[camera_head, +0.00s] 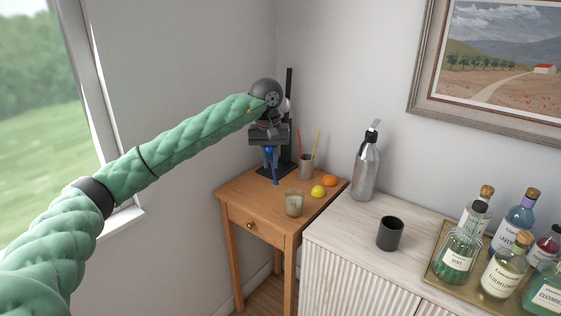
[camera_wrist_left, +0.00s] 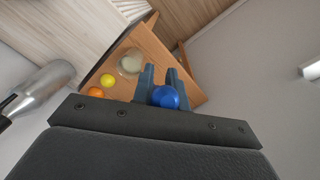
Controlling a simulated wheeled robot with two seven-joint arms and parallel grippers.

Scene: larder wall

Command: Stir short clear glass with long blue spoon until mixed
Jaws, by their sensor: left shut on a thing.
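The short clear glass (camera_head: 294,203) stands upright on the small wooden table, near its front edge, with a pale cloudy content. It also shows in the left wrist view (camera_wrist_left: 130,63). My left gripper (camera_head: 270,147) is shut on the long blue spoon (camera_head: 274,172), which hangs down roughly upright, behind and left of the glass in the head view. In the left wrist view the round blue end of the spoon (camera_wrist_left: 166,97) shows between the two fingers. The spoon appears outside the glass. Whether its tip touches the table I cannot tell. My right gripper is out of view.
A lemon (camera_head: 318,191) and an orange (camera_head: 330,181) lie right of the glass. A cup with straws (camera_head: 305,166) and a black stand (camera_head: 289,110) are behind. A siphon bottle (camera_head: 366,168), dark cup (camera_head: 390,233) and tray of bottles (camera_head: 436,276) stand on the cabinet.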

